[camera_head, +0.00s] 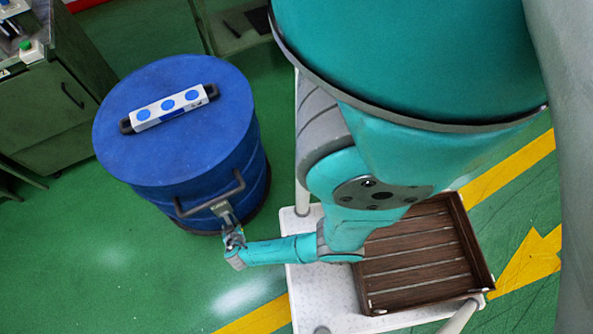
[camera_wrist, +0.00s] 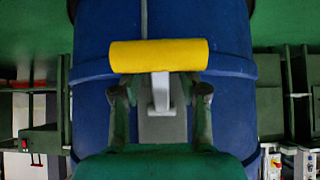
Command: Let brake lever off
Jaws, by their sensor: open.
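In the wrist view, a lever with a yellow bar-shaped grip (camera_wrist: 158,55) and a grey stem (camera_wrist: 161,95) stands in front of a blue drum (camera_wrist: 92,40). My gripper (camera_wrist: 161,98) is open, its two dark fingers on either side of the grey stem, just below the yellow grip. Whether they touch it I cannot tell. In the head view, my gripper (camera_head: 232,238) is low at the front side of the blue drum (camera_head: 170,160), by a small grey bracket (camera_head: 221,207). The yellow grip does not show there.
A dark handle (camera_head: 210,197) is on the drum's side. A white panel with blue round marks (camera_head: 168,107) lies on its lid. A brown slatted tray (camera_head: 420,262) sits on a white platform (camera_head: 318,300). A green cabinet (camera_head: 48,115) stands left. Green floor is free at lower left.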

